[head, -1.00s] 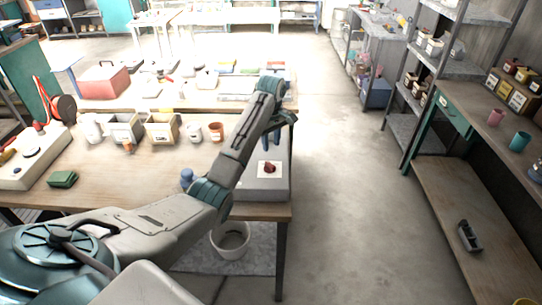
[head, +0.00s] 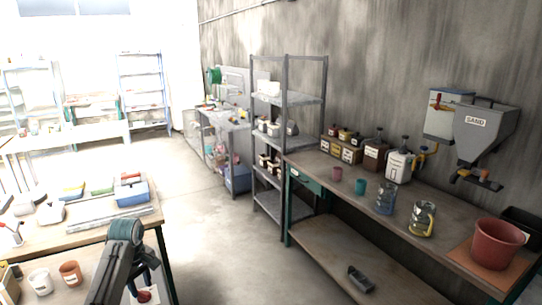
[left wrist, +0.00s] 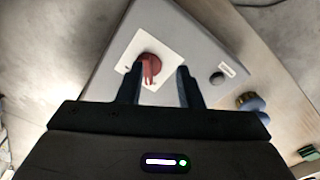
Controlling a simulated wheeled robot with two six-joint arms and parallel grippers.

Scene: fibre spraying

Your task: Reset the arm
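My left gripper (head: 147,276) is at the bottom left of the head view, above the near table. In the left wrist view its two fingers (left wrist: 160,70) are apart with a clear gap. Below them a small dark red item (left wrist: 150,66) lies on a white card (left wrist: 126,66) on a grey slab (left wrist: 185,30). The red item also shows in the head view (head: 144,296), partly cut off by the picture's lower edge. The gripper looks empty. My right gripper is in neither view.
A long workbench (head: 330,236) along the right wall holds cups, jugs and a red-brown pot (head: 496,243). A sand hopper (head: 484,132) hangs above it. A metal shelf (head: 288,98) stands at the wall. Floor (head: 215,225) between the tables is clear.

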